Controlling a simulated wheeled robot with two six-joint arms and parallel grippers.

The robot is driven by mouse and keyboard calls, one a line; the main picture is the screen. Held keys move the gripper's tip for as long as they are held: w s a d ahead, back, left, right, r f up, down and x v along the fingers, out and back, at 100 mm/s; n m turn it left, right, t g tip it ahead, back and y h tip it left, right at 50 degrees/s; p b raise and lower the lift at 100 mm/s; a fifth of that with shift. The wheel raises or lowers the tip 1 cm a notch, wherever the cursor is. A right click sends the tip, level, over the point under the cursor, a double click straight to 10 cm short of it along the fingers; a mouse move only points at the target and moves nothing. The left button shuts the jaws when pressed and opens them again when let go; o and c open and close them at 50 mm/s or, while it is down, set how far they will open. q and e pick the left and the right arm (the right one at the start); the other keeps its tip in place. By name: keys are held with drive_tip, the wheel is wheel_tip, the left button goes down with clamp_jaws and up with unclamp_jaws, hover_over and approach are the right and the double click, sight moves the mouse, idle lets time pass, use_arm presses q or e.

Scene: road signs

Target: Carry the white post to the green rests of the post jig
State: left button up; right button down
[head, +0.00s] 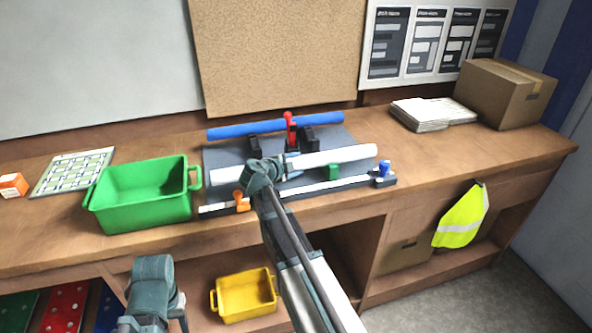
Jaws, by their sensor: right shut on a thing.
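The white post (330,158) lies lengthwise across the grey post jig (222,157). My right gripper (262,174) is shut on the post, left of its middle. One green rest (333,171) shows just in front of the post's right half; I cannot tell whether they touch. Any other green rest is hidden, perhaps by my gripper. My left gripper (153,272) is low in front of the bench, apart from the post; its fingers do not show clearly.
A blue bar (240,129), black blocks and a red clamp (289,128) stand behind the post. A rail with orange (241,201) and blue (384,168) pieces runs in front. A green bin (145,195) stands close left.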

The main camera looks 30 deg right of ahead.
drive_tip(key=shift+r, duration=0.1)
drive_tip(key=shift+f, duration=0.2)
drive_tip(key=shift+c, duration=0.9)
unclamp_jaws()
drive_tip(key=shift+r, duration=0.2)
drive_tip(key=shift+s+a+r+p, duration=0.15)
drive_tip(key=shift+a+p, duration=0.1)
drive_tip(key=shift+p, duration=0.05)
drive_tip(key=p+v, duration=0.4)
drive_tip(key=v, duration=0.7)
drive_tip(key=shift+a, duration=0.2)
